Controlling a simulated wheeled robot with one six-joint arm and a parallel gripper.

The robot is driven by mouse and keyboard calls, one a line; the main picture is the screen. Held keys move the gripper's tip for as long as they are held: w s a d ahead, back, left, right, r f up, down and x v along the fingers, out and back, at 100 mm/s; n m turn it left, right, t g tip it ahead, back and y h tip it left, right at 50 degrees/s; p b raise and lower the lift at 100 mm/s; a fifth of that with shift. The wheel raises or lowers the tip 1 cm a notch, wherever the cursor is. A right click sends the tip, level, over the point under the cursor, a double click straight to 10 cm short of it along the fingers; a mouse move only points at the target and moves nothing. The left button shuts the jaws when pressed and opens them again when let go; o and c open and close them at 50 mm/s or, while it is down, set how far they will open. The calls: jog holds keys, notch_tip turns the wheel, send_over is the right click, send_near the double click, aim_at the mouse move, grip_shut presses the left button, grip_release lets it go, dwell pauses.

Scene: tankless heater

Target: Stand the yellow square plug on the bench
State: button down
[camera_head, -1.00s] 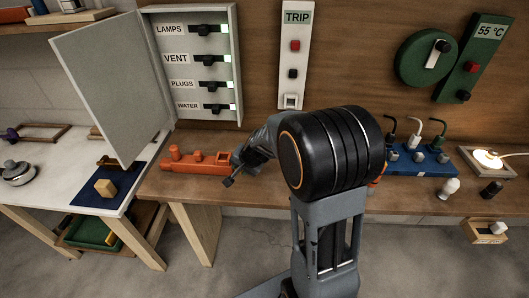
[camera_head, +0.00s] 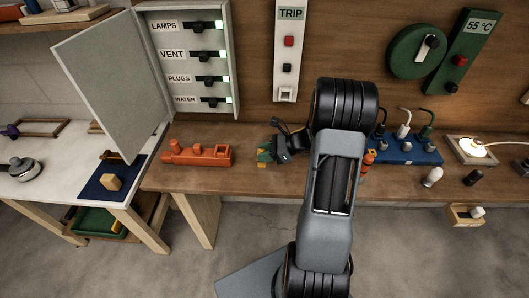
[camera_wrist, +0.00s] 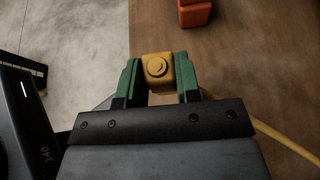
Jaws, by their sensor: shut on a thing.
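The yellow square plug (camera_wrist: 158,70) is held between the two green fingers of my gripper (camera_wrist: 160,80) in the wrist view. Its square face with a round knob shows there. In the head view the plug (camera_head: 262,164) is a small yellow patch at my gripper (camera_head: 264,156), close to the bench's front part. The wooden bench (camera_head: 225,186) lies beneath and behind it. I cannot tell whether the plug touches the bench. A yellow cord (camera_wrist: 285,135) shows at the right of the wrist view.
An orange block-shaped holder (camera_head: 197,155) lies on the bench left of my gripper. A blue socket strip (camera_head: 405,152) with several plugs stands to the right. A white and a black knob-like piece (camera_head: 432,177) stand near the front edge. Bench between holder and gripper is clear.

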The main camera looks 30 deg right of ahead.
aim_at(265, 163)
jog(key=shift+r, duration=0.1)
jog(key=shift+r, duration=0.15)
jog(key=shift+f+b, duration=2.1)
jog(key=shift+f, duration=1)
jog(key=shift+f+b, duration=0.4)
jog(key=shift+f, duration=0.1)
jog(key=c, duration=0.7)
grip_release()
jog(key=shift+c, duration=0.2)
jog(key=shift+s+d, duration=0.1)
jog(key=v, duration=1.3)
jog(key=shift+d+r, duration=0.25)
jog(key=shift+r, duration=0.05)
